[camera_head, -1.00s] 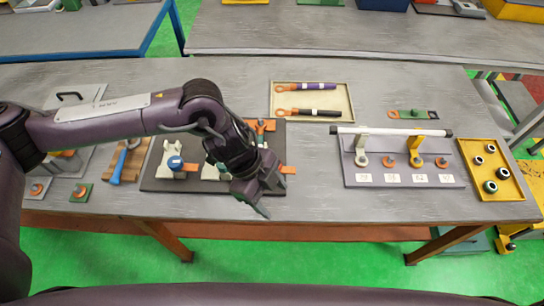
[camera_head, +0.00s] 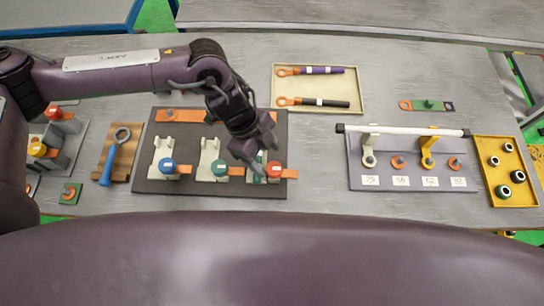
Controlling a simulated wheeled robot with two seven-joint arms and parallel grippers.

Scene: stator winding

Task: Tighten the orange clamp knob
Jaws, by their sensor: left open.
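An orange-yellow knob (camera_head: 37,149) sits on a grey clamp fixture (camera_head: 72,143) at the far left, partly behind my left arm; a red knob (camera_head: 53,111) is just above it. A dark board (camera_head: 200,187) at centre-left carries white clamp blocks with a blue knob (camera_head: 167,165), a teal knob (camera_head: 219,168) and a red knob (camera_head: 273,170), with orange tabs beside them. My left gripper (camera_head: 264,156) is open and empty, pointing down over the board's right part, close to its red knob. I cannot tell whether they touch. My right gripper is out of view.
A blue-handled ring tool (camera_head: 115,155) lies on a wooden block to the board's left. A beige tray (camera_head: 318,108) holds two tools behind the board. A grey rack (camera_head: 410,180) with a white bar and a yellow tray (camera_head: 520,195) stand right. The table between board and rack is clear.

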